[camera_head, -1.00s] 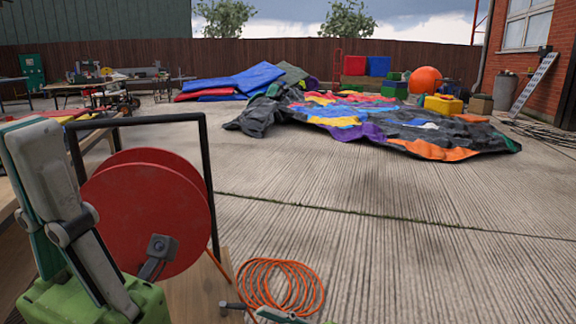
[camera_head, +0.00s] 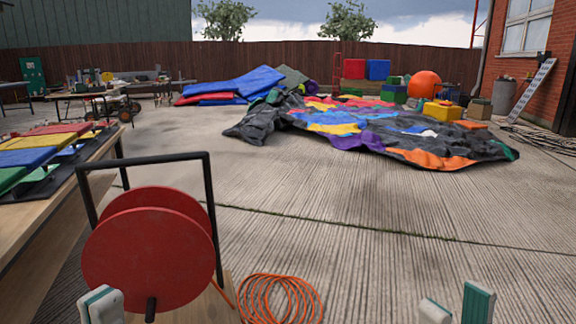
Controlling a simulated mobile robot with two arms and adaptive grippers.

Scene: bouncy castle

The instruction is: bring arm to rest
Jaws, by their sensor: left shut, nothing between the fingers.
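My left gripper (camera_head: 101,305) shows at the bottom left edge, as a pale fingertip with a green pad. It looks shut and empty, in front of the lower left part of the red hose reel (camera_head: 150,245). The rest of that arm is out of the picture. My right gripper (camera_head: 457,306) shows at the bottom edge, right of centre. Its two fingertips stand well apart with bare concrete between them, so it is open and empty. The rest of the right arm is out of view.
The reel stands in a black frame (camera_head: 180,158). An orange hose coil (camera_head: 280,300) lies to its right. A wooden table (camera_head: 50,225) with coloured panels (camera_head: 28,158) is at the left. A deflated castle (camera_head: 350,125) lies farther back. The concrete between is clear.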

